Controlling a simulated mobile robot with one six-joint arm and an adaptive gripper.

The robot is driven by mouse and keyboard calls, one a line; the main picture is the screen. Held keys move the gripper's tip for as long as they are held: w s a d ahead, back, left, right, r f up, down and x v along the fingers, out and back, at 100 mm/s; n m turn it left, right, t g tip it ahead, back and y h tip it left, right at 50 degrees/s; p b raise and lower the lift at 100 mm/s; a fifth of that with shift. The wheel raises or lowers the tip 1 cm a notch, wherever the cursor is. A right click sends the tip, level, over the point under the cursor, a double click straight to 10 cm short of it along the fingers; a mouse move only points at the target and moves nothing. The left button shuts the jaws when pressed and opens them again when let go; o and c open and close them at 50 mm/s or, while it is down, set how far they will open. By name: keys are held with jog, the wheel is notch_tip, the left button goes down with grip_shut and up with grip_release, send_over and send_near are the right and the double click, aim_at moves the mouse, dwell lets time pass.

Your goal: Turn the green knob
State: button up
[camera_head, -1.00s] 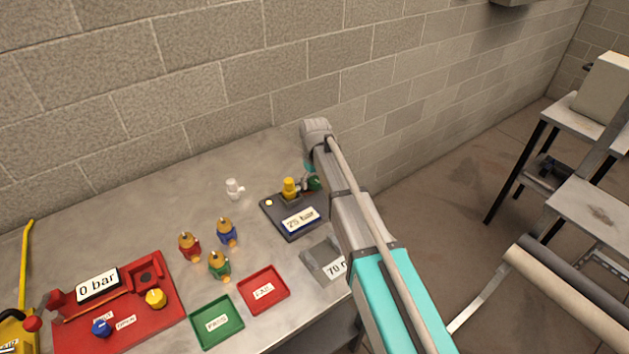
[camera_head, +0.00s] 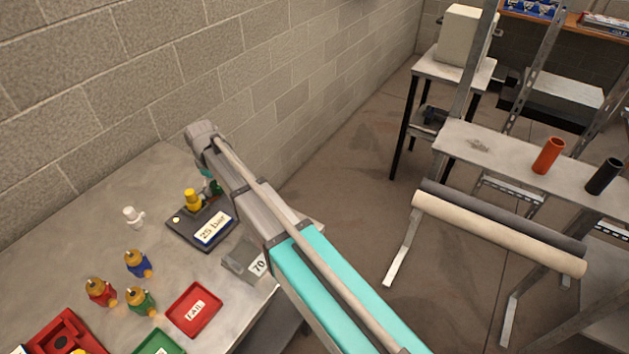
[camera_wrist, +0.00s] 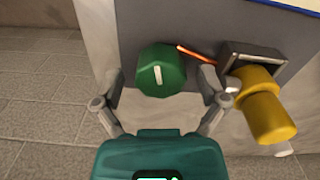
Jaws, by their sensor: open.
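The green knob (camera_wrist: 160,71) shows in the wrist view, a round dial with a white mark that stands nearly upright, tilted slightly. It sits on a dark grey panel (camera_wrist: 200,28). My gripper (camera_wrist: 163,95) is open, its two fingers spread to the left and right of the knob, with no clear grip on it. In the head view the dark grey unit (camera_head: 180,238) with the 25 bar label stands on the table, and my arm hides most of the knob there.
A yellow fitting (camera_wrist: 265,105) in a metal block stands close to my right finger. Blue (camera_head: 139,264), red (camera_head: 100,292) and green (camera_head: 140,301) valves, a white fitting (camera_head: 133,217) and a red tray (camera_head: 178,318) share the table. A grey block (camera_head: 240,262) lies near the edge.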

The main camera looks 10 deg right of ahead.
aim_at(216, 184)
jog(key=n, duration=0.6)
notch_tip(216, 184, up, 14)
jog(key=p, duration=1.4)
jog(key=s+d+f+m+b, duration=0.2)
jog(key=s+d+m, duration=0.1)
jog(key=d, duration=0.6)
jog(key=s+d+f+m+b, duration=0.2)
jog(key=s+d+m, duration=0.2)
jog(key=d, duration=0.6)
jog(key=s+d+f+m+b, duration=0.2)
jog(key=d+m, duration=0.4)
jog(key=d, duration=0.3)
jog(key=shift+s+d, duration=0.3)
jog(key=shift+s, duration=0.45)
jog(key=s+d+m, duration=0.4)
jog(key=s+d, duration=0.2)
jog(key=d, duration=0.1)
jog(key=shift+s+d+m, duration=0.3)
jog(key=shift+m, duration=0.1)
dwell(0.7)
